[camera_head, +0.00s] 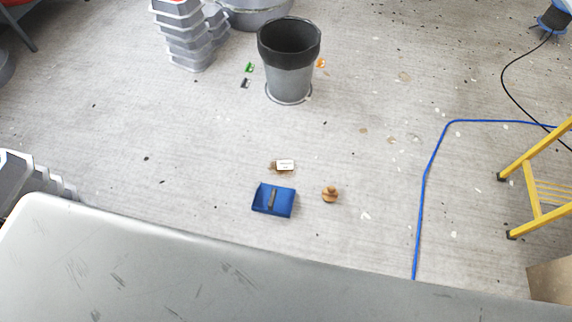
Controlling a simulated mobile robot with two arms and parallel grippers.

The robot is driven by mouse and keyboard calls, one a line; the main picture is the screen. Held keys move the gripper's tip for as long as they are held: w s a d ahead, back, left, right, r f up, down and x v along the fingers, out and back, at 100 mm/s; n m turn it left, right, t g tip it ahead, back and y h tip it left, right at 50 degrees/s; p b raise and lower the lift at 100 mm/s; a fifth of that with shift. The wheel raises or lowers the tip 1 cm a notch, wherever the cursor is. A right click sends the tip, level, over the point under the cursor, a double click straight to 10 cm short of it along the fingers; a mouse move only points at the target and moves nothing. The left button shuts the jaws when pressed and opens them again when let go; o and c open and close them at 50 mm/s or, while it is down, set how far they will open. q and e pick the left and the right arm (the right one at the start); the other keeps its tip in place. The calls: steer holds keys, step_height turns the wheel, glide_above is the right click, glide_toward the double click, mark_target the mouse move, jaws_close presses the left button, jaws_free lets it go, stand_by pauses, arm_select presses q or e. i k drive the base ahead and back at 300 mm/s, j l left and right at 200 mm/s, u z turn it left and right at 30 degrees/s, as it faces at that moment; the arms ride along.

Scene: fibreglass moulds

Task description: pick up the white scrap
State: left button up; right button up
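A small white scrap (286,164) lies on the grey floor near the middle of the head view, with dark marks on its face. It lies on or against a brown patch or piece, and I cannot tell which. Neither of my grippers shows in this view.
A blue dustpan-like tray (265,198) and a brown knobbed object (330,194) lie close to the scrap. A grey bin (289,80) stands behind, near stacked grey tubs (182,35). A blue hose (421,200) and yellow ladder (535,180) are right. A grey surface (200,270) fills the front.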

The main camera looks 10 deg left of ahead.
mark_target(281, 164)
steer(key=i+j+z, duration=0.1)
steer(key=j, duration=0.4)
steer(key=i+j+z, duration=0.1)
steer(key=j, duration=0.35)
steer(key=i+j+z, duration=0.2)
steer(key=j, duration=0.25)
steer(key=i+j+z, duration=0.15)
steer(key=j, duration=0.3)
steer(key=j+z, duration=0.2)
steer(key=j, duration=0.3)
steer(key=i+j+z, duration=0.15)
steer(key=j, duration=0.35)
steer(key=k, duration=0.05)
